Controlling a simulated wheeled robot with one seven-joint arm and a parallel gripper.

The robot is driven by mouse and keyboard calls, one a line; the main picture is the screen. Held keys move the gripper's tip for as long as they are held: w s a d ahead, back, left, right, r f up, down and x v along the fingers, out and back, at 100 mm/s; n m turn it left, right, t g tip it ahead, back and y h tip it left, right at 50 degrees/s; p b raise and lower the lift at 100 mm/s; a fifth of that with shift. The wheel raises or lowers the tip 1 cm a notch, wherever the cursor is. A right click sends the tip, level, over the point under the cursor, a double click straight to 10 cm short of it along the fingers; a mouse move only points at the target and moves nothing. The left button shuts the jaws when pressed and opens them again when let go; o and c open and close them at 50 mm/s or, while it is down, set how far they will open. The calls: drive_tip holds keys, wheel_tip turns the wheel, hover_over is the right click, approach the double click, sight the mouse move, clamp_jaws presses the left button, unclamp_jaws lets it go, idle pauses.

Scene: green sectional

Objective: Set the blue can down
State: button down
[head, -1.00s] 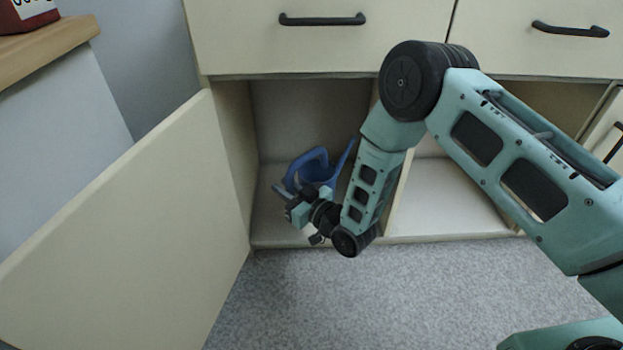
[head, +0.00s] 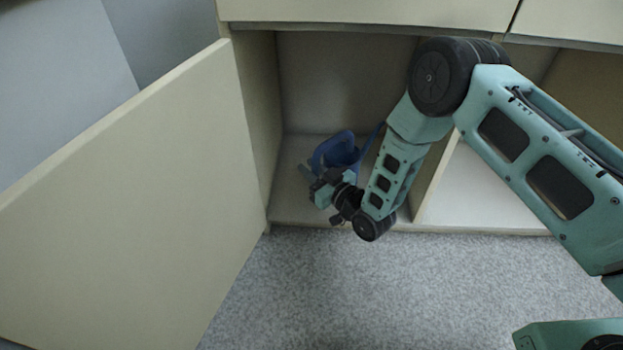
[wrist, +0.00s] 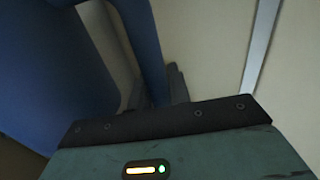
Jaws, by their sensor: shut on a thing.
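The blue can (head: 342,150), with a looped handle and a long spout, is inside the open left compartment of the low cabinet. My gripper (head: 322,184) is at its near side, shut on it, and partly covers its lower part. In the wrist view the can's blue body (wrist: 65,75) fills the left side, and a blue handle strip runs down to the dark fingers of my gripper (wrist: 155,92). The can's base is hidden, so I cannot tell whether it touches the compartment floor (head: 290,205).
An open cabinet door (head: 130,200) stands to the left. A divider (head: 437,180) separates this compartment from the open one on the right (head: 480,195). Drawer fronts (head: 370,10) are above. Grey carpet (head: 330,290) in front is clear.

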drive_tip(key=shift+f, duration=0.9)
drive_tip(key=shift+b, duration=0.3)
drive_tip(key=shift+f, duration=0.45)
drive_tip(key=c, duration=1.3)
unclamp_jaws()
drive_tip(key=p+v, duration=0.7)
drive_tip(key=v, duration=0.5)
drive_tip(key=shift+r, duration=0.35)
